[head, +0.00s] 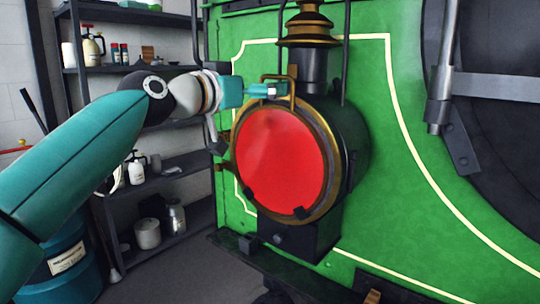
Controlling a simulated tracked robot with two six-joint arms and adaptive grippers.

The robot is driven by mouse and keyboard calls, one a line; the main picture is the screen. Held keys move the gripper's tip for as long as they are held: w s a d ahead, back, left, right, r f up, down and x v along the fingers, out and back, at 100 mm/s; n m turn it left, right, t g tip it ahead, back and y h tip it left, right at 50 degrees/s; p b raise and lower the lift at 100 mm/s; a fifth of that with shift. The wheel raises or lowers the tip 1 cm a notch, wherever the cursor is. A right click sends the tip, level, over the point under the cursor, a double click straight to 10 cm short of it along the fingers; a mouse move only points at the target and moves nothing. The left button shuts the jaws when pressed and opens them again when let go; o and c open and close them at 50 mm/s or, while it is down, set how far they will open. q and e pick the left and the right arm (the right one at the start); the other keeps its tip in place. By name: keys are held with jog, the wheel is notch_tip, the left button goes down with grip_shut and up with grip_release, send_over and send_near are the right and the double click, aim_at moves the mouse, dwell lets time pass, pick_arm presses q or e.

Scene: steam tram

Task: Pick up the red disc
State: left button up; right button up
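The red disc (279,161) sits in the round brass-rimmed front of a dark lamp (345,150) on the green tram front. Small dark clips touch its lower edge. A brass loop handle (293,88) rises at the top of the rim. My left gripper (268,90) reaches in from the left, its tip at the handle, just above the disc's upper edge. Whether it touches the handle, and how far its fingers are apart, I cannot tell. My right gripper is not in view.
Dark shelves (170,165) with bottles and pots stand at the left behind my arm. A blue drum (68,262) is at lower left. A dark ledge (325,279) runs below the lamp. Grey bars and a dark round part (505,140) are at the right.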

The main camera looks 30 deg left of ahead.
pick_arm(q)
jog(key=w+p, duration=0.2)
jog(key=w, duration=0.1)
jog(key=w+p, duration=0.1)
jog(key=w, duration=0.1)
jog(key=shift+w+d+r, duration=0.1)
jog(key=shift+w+r, duration=0.1)
jog(key=shift+r, duration=0.05)
jog(key=shift+s, duration=0.15)
jog(key=shift+c, duration=1)
jog(key=c, duration=1.3)
